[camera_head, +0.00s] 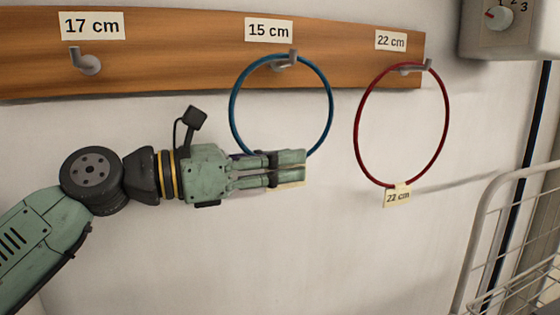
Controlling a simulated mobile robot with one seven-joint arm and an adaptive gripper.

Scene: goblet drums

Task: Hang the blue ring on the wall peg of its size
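The blue ring (232,104) is upright in front of the wall, its top at the 15 cm peg (285,62). I cannot tell whether it rests on that peg or is only in front of it. My gripper (290,166) points right at the ring's bottom, its fingers close together and seemingly shut on it. The fingers hide the ring's lowest part. The edge of a pale tag (289,187) shows just under the fingertips; its writing is hidden. The 17 cm peg (87,64) at the left is bare.
A red ring (447,112) tagged 22 cm hangs on the 22 cm peg (412,69). The pegs are on a wooden board (190,55). A grey box with a dial (520,30) is at the upper right, a wire rack (500,250) at the lower right. The wall below the rings is clear.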

